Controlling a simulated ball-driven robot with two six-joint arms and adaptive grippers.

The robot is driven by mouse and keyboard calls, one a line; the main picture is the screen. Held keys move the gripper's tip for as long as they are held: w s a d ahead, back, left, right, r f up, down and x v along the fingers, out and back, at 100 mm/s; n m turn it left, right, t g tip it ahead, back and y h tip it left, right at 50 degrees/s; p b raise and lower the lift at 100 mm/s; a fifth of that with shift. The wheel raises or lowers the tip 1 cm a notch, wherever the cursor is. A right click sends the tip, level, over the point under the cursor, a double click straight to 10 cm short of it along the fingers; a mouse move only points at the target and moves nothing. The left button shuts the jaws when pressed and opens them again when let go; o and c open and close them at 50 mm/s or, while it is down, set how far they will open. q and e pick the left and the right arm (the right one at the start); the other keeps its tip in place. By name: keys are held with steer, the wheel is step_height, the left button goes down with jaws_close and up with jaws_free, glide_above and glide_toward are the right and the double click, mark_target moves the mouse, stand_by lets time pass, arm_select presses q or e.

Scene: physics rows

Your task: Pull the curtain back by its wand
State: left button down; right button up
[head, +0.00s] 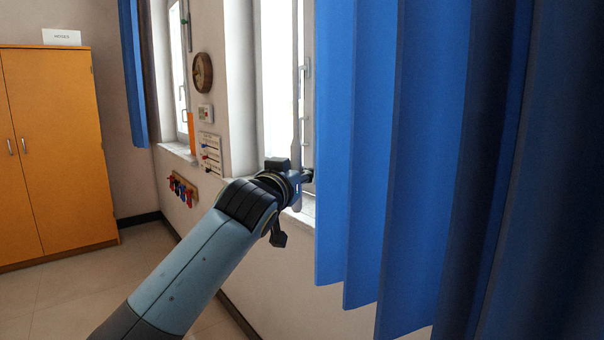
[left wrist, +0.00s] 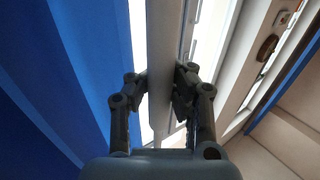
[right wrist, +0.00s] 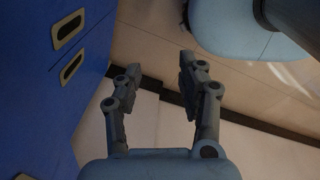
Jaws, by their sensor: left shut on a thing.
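The blue curtain (head: 420,130) hangs in folds over the right half of the head view, and its folds also fill the left of the left wrist view (left wrist: 70,80). The curtain wand (left wrist: 160,60) is a pale grey upright rod beside the curtain's near edge. It shows in the head view (head: 295,110) in front of the bright window. My left gripper (head: 295,180) is shut on the wand near its lower end, with a finger on each side in the left wrist view. My right gripper (right wrist: 155,85) is open and empty, low above the floor; it is outside the head view.
A window with handles and a sill stands behind the wand. A wall clock (head: 202,72), small panels and a hook rack (head: 182,190) are on the wall. An orange cabinet (head: 60,150) stands at left. A blue unit with recessed handles (right wrist: 70,70) is beside my right gripper.

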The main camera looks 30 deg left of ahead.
arm_select(q)
steer(key=shift+s+f, duration=0.2)
steer(key=shift+f, duration=0.35)
steer(key=c, duration=1.8)
jaws_free()
steer(key=shift+d, duration=0.1)
steer(key=shift+c, duration=0.2)
steer(key=o, duration=0.4)
steer(key=shift+s+d+r, duration=0.2)
steer(key=shift+s+r, duration=0.25)
steer(key=shift+s, duration=0.05)
steer(key=shift+o, duration=1.4)
steer(key=shift+w, duration=0.25)
steer(key=shift+s, duration=0.2)
steer(key=s, duration=0.3)
steer(key=s+d, duration=0.1)
steer(key=s, duration=0.3)
steer(key=s+d, duration=0.1)
steer(key=s, duration=0.3)
steer(key=shift+s+d, duration=0.1)
steer(key=shift+s, duration=0.1)
arm_select(e)
steer(key=shift+s, duration=0.2)
arm_select(q)
steer(key=shift+f, duration=0.1)
